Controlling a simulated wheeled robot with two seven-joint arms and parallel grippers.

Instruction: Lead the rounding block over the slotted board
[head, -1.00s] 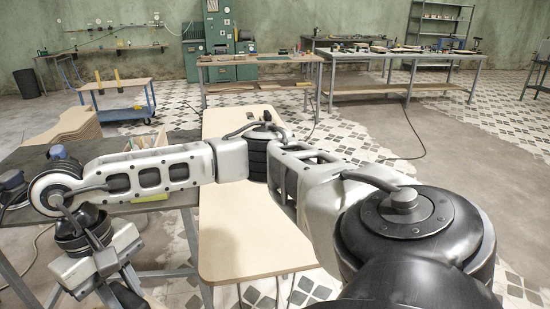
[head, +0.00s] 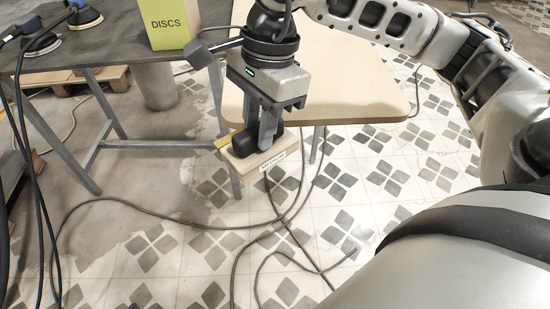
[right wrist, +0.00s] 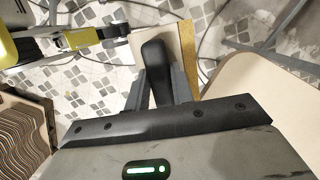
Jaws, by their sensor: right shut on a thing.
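My right gripper (head: 268,125) is shut on the black handle of the rounding block (head: 270,160), a pale wooden block with a printed label and a yellowish edge. It holds the block in the air, just off the near edge of a pale board (head: 340,70) with a rounded corner. No slot shows on the visible part of this board. In the right wrist view the gripper's fingers (right wrist: 162,90) flank the handle, and the block (right wrist: 185,40) shows behind it. A pale board edge (right wrist: 265,110) lies to the right, apart from the block. My left gripper is not in view.
A dark table (head: 110,40) at the left carries a yellow DISCS box (head: 168,22) and round sanders (head: 78,17). Cables (head: 240,240) lie on the tiled floor. Stacked curved boards (right wrist: 22,140) show at lower left in the right wrist view.

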